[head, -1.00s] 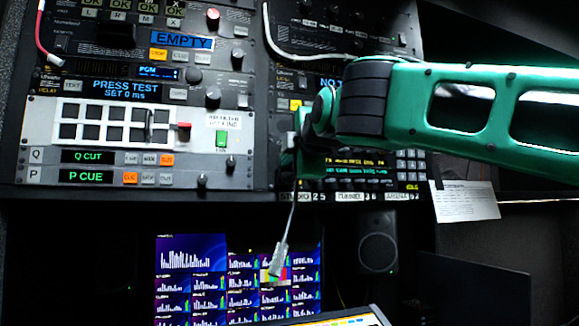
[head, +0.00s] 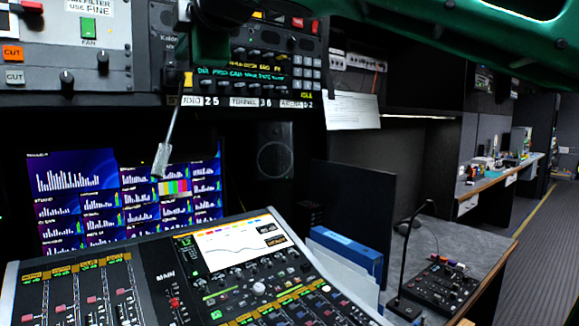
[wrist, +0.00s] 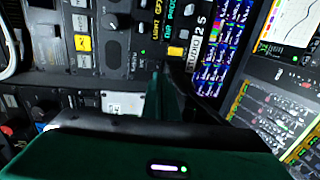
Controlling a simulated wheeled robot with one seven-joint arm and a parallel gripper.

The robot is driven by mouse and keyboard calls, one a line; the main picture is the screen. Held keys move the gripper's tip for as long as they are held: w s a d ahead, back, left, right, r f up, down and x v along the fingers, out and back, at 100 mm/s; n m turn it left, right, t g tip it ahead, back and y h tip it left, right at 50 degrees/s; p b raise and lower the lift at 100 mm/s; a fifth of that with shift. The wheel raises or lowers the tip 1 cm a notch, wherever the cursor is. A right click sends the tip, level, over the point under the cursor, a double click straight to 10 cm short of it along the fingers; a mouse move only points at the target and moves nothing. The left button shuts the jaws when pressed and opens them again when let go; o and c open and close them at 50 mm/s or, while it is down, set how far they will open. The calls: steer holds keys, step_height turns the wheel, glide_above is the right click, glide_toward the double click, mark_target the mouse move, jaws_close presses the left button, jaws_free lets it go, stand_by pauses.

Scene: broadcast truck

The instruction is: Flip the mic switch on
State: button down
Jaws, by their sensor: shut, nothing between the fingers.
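I cannot make out a switch marked as the mic switch in either view. In the head view a gooseneck microphone (head: 404,255) stands on the right-hand desk, next to a small black control box (head: 440,286) with knobs and coloured parts. A thin stalk with a grey end (head: 161,160) hangs from the rack in front of the screens. My gripper (wrist: 168,88) is shut and empty in the wrist view, in front of the rack panels. Its green and black fingers hide part of the panel. In the head view my green arm crosses the top; the fingertips are not clear.
A large mixing console (head: 140,285) fills the lower front. A dark upright panel (head: 350,205) and a blue binder (head: 345,250) stand between it and the desk. A speaker (head: 275,160) is behind. An aisle (head: 548,235) is open at the far right.

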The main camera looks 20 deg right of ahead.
steer(key=v, duration=0.8)
steer(key=w+d+f+m+g+h, duration=0.2)
steer(key=d+f+m, duration=0.2)
steer(key=d+f, duration=0.5)
steer(key=w+d+f+m+g+h, duration=0.3)
steer(key=d+f+m, duration=0.2)
steer(key=d+f, duration=0.4)
step_height(320, 180, down, 5)
steer(key=shift+r, duration=0.2)
steer(key=shift+d+f, duration=0.1)
steer(key=shift+d, duration=0.05)
steer(key=s+d+f+m+g, duration=0.35)
steer(key=s+d+f, duration=0.25)
steer(key=f, duration=0.3)
steer(key=s+d+f+m+g+h, duration=0.1)
steer(key=s+d+f+m+g, duration=0.1)
steer(key=s+d+f+m, duration=0.5)
steer(key=s+d+f+m+g, duration=0.3)
steer(key=s+d+f, duration=0.15)
steer(key=f, duration=0.55)
steer(key=s+f+m+g+y, duration=0.1)
steer(key=s+f+m, duration=0.4)
steer(key=s, duration=0.5)
step_height(320, 180, down, 3)
steer(key=shift+r+g+y, duration=0.1)
steer(key=shift+g+y, duration=0.2)
steer(key=shift+g, duration=0.45)
steer(key=shift+s+a, duration=0.1)
steer(key=shift+s, duration=0.05)
